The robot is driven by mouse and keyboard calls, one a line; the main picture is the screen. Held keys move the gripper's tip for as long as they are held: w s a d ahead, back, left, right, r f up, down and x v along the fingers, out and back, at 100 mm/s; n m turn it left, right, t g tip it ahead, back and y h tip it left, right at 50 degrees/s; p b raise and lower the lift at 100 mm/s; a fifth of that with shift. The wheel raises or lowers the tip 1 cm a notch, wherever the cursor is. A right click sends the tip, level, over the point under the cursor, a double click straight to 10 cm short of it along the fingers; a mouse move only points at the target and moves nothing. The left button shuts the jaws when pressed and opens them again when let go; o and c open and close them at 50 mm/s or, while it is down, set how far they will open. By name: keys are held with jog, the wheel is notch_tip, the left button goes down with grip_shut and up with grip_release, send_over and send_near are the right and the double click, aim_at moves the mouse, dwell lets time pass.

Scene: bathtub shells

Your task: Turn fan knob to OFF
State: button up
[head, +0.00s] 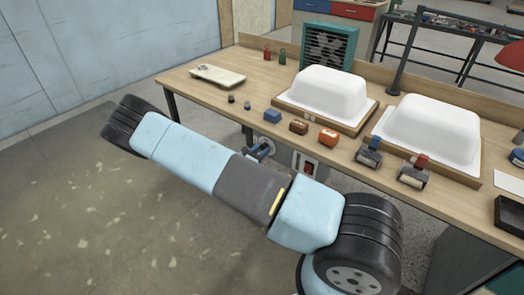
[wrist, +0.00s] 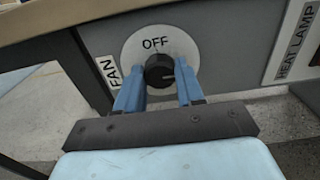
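The fan knob (wrist: 159,70) is a dark round knob on a pale round dial (wrist: 187,47) in the wrist view. The word OFF is printed at the top of the dial, and a FAN label (wrist: 111,74) is to its left. A small light mark on the knob seems to point right, away from OFF. My gripper (wrist: 161,88) has its blue fingers on either side of the knob, very close to it. Whether they press on it I cannot tell. In the head view my gripper (head: 262,151) is at the dial below the bench's front edge, and the knob is hidden.
A HEAT LAMP label (wrist: 296,38) is to the right of the dial. A box with a red switch (head: 308,168) hangs under the wooden bench (head: 213,93). White tub shells (head: 330,92), small blocks, clamps and a teal fan (head: 329,44) stand on top. The floor at left is clear.

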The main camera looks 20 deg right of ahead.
jog(key=shift+w+a, duration=0.1)
jog(key=c, duration=0.3)
jog(key=shift+d, duration=0.2)
jog(key=shift+c, duration=0.4)
jog(key=shift+a, duration=0.1)
